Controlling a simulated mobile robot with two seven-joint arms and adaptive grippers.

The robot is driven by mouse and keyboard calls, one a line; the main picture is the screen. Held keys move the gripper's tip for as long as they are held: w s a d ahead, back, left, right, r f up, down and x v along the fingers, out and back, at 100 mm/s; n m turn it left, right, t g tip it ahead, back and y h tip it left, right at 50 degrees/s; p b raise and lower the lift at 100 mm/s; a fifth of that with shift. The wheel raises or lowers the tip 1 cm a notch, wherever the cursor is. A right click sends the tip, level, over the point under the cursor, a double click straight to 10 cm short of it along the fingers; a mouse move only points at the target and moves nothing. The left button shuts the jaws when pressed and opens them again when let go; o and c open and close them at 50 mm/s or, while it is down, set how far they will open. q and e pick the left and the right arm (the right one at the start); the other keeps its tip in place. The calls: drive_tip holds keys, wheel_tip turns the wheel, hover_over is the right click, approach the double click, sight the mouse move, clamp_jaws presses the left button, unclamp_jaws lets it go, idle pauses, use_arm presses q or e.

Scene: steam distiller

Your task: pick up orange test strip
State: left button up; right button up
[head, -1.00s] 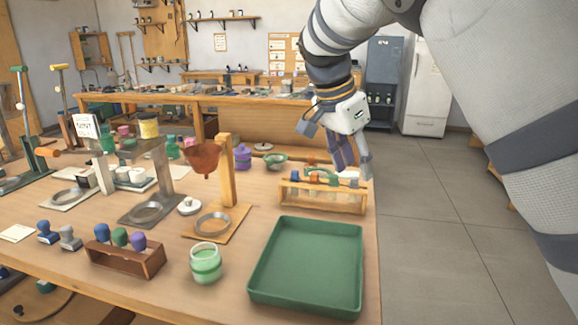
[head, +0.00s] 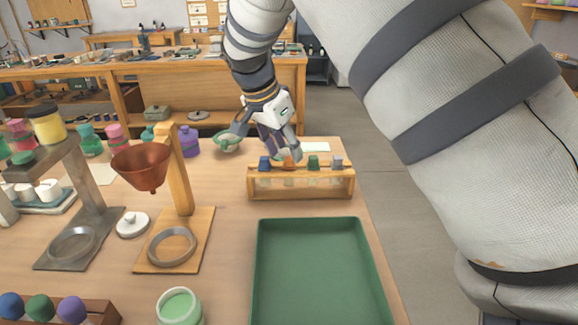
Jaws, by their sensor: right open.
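A wooden rack (head: 322,189) stands on the bench behind the green tray and holds a row of strips with coloured tops. The orange test strip (head: 285,158) is second from the left, between the blue-topped (head: 264,163) and green-topped (head: 313,162) ones. A grey top (head: 337,163) is at the right end. My right gripper (head: 279,148) is open just above and behind the rack, fingers pointing down close to the orange top. Its fingers partly cover the orange top, and I cannot tell whether they touch it. My left gripper is not in view.
A large empty green tray (head: 318,270) lies in front of the rack. A funnel stand (head: 178,190), a jar of green stuff (head: 180,305), a green bowl (head: 228,143) and a purple bottle (head: 188,142) stand to the left. The bench's right edge is close to the rack.

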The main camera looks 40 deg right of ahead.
sight(287, 159)
drive_tip(key=shift+x, duration=1.2)
drive_tip(key=c, duration=0.8)
drive_tip(key=shift+c, duration=0.2)
wheel_tip(287, 159, up, 17)
